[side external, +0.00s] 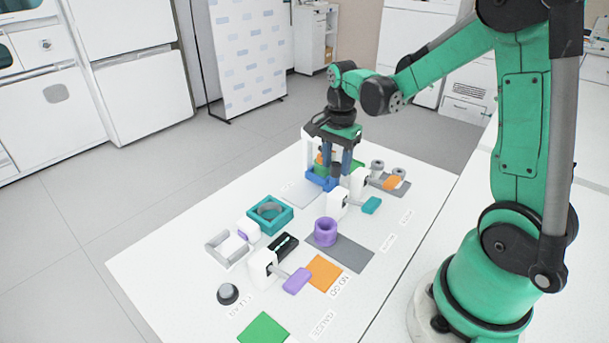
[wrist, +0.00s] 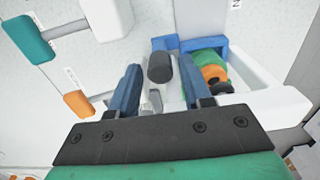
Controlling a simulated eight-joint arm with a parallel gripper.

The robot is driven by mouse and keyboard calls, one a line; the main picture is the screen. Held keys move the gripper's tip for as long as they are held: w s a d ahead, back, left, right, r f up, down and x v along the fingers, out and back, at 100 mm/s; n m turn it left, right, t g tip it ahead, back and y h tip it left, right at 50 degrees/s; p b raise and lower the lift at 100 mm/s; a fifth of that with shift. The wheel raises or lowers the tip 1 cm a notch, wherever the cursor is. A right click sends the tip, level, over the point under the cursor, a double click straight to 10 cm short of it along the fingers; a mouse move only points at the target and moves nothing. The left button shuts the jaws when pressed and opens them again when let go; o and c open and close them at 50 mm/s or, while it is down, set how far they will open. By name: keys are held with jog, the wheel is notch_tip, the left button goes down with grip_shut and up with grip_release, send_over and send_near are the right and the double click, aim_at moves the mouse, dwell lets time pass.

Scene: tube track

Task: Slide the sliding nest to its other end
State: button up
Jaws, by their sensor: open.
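The sliding nest looks to be the blue bracket (side external: 318,181) at the far end of the table, also seen in the wrist view (wrist: 206,45). A green and orange part (wrist: 205,70) sits against it. A dark round knob (wrist: 159,68) stands beside the bracket; whether they are joined I cannot tell. My gripper (side external: 339,172) is open and points down over this area. In the wrist view its two blue fingers (wrist: 158,82) stand apart, with the knob showing between them near the tips. Contact with the knob cannot be told.
A white frame (wrist: 270,90) stands close on the wrist view's right. White posts with a teal tab (side external: 371,205) and an orange tab (side external: 391,183) are nearby. A purple ring (side external: 325,232), teal block (side external: 283,226) and purple tab (side external: 297,281) lie nearer the front.

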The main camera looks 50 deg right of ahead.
grip_shut()
jog(key=shift+a, duration=3.5)
grip_release()
jog(key=shift+r, duration=2.5)
